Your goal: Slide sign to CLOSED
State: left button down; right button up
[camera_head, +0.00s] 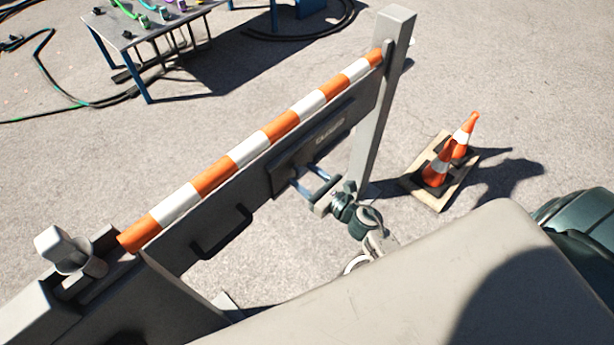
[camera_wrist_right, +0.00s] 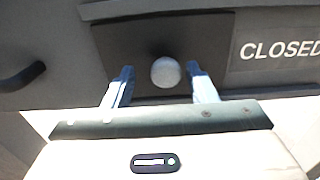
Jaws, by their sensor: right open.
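The sliding sign is a dark plate (camera_wrist_right: 115,40) on the grey barrier board, with a round pale knob (camera_wrist_right: 165,72) on its face. In the right wrist view, the white word CLOSED (camera_wrist_right: 278,50) is on the board to the right of the plate, uncovered. In the head view, the plate (camera_head: 288,158) is on the board's right half, with small blurred lettering (camera_head: 330,131) to its right. My right gripper (camera_head: 313,179) is open in front of the plate, its fingers on either side of the knob; contact cannot be told. My left gripper is out of view.
An orange-and-white striped bar (camera_head: 248,149) tops the barrier, ending at a tall grey post (camera_head: 380,110). A dark handle (camera_head: 222,237) projects left of the plate. Traffic cones (camera_head: 463,137) stand at right. A table (camera_head: 150,25) and cables are beyond, on open pavement.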

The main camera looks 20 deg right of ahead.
jog(key=shift+d, duration=0.1)
jog(key=shift+s+d+f, duration=0.15)
jog(key=shift+s, duration=0.15)
pick_arm(q)
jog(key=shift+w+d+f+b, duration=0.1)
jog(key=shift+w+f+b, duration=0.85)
jog(key=shift+b, duration=0.5)
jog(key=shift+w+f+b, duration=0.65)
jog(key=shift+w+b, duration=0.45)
jog(key=shift+b, duration=0.3)
pick_arm(e)
jog(key=v, duration=1)
jog(key=shift+s, duration=0.1)
